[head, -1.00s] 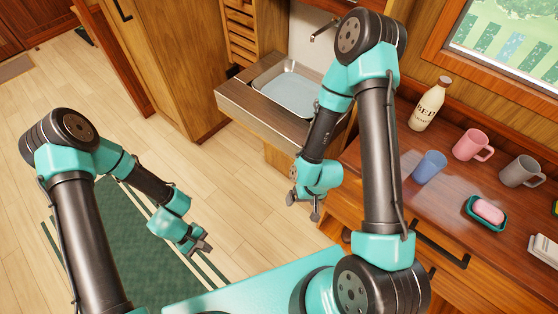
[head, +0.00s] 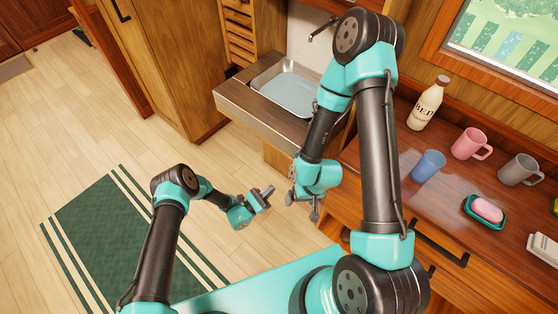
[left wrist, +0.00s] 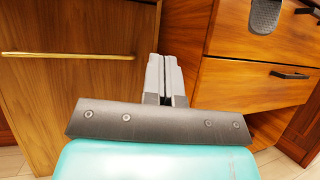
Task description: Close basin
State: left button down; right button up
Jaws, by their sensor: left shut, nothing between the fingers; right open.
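The basin (head: 287,92) is a pale metal sink set in a wooden fold-out unit (head: 262,116) against the wall, and it stands open under a tap (head: 322,31). My right arm hides its right part. My left gripper (head: 267,192) is shut and empty, in front of and below the basin unit. In the left wrist view its closed fingers (left wrist: 164,76) point at wooden cabinet fronts. My right gripper (head: 303,203) is open and empty, hanging just right of the left gripper, in front of the counter.
The wooden counter (head: 450,213) at right holds a bottle (head: 426,104), a blue cup (head: 428,166), a pink mug (head: 470,145), a grey mug (head: 520,170) and a soap dish (head: 484,212). A tall cabinet (head: 165,60) stands left of the basin. The floor at left is clear around a green rug (head: 110,235).

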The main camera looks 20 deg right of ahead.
pick_arm(q)
jog(key=shift+w+f+n+t, duration=0.1)
jog(key=shift+w+n+t, duration=0.4)
jog(key=shift+t, duration=0.7)
jog(key=shift+w+r+n+t, duration=0.15)
jog(key=shift+n+t, duration=0.55)
jog(key=shift+t, duration=0.5)
jog(key=shift+w+f+n+t, duration=0.15)
jog(key=shift+w+n+t, duration=0.35)
jog(key=shift+t, duration=0.7)
jog(key=shift+s, duration=0.15)
jog(key=w+d+r, duration=0.3)
jog(key=d+r, duration=0.3)
jog(key=r, duration=0.5)
jog(key=shift+w, duration=0.2)
jog(key=shift+d+r, duration=0.1)
jog(key=shift+r, duration=0.05)
